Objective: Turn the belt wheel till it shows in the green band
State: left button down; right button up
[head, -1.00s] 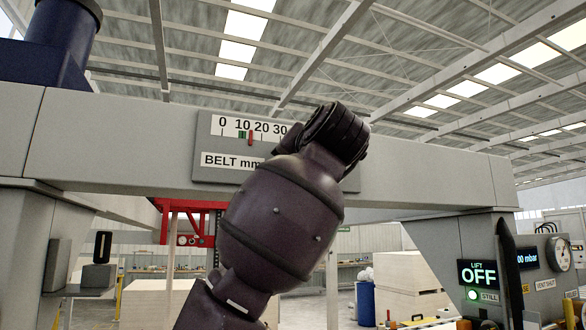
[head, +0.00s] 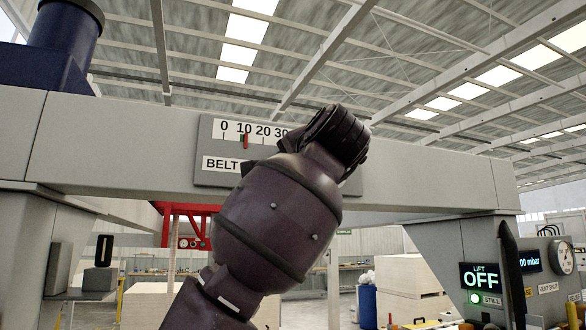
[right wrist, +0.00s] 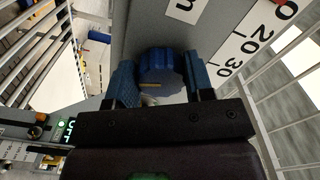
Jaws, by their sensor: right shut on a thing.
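The belt wheel (right wrist: 158,72), a blue knob with a pale yellow mark, sits between the two blue fingers of my right gripper (right wrist: 161,82) in the right wrist view. The fingers are shut on it from both sides. In the head view my dark arm hides the wheel and gripper. The belt scale (head: 208,148) shows left of that arm, on the grey beam. Its red pointer (head: 246,142) stands near the 10 mark. The small green band (head: 242,138) shows at the pointer's left edge, partly covered by it. My left gripper is not in view.
The grey gantry beam (head: 110,140) spans the view. A lift display (head: 480,278) reads OFF, with a green lamp (head: 474,297) below it. A round gauge (head: 562,257) is at the far right. Pale stacked boards (head: 410,275) stand behind.

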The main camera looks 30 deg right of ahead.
jog(key=o, duration=0.9)
jog(key=shift+o, duration=0.2)
jog(key=shift+s, duration=0.1)
jog(key=b+v, duration=0.2)
jog(key=v, duration=0.8)
jog(key=shift+s, duration=0.35)
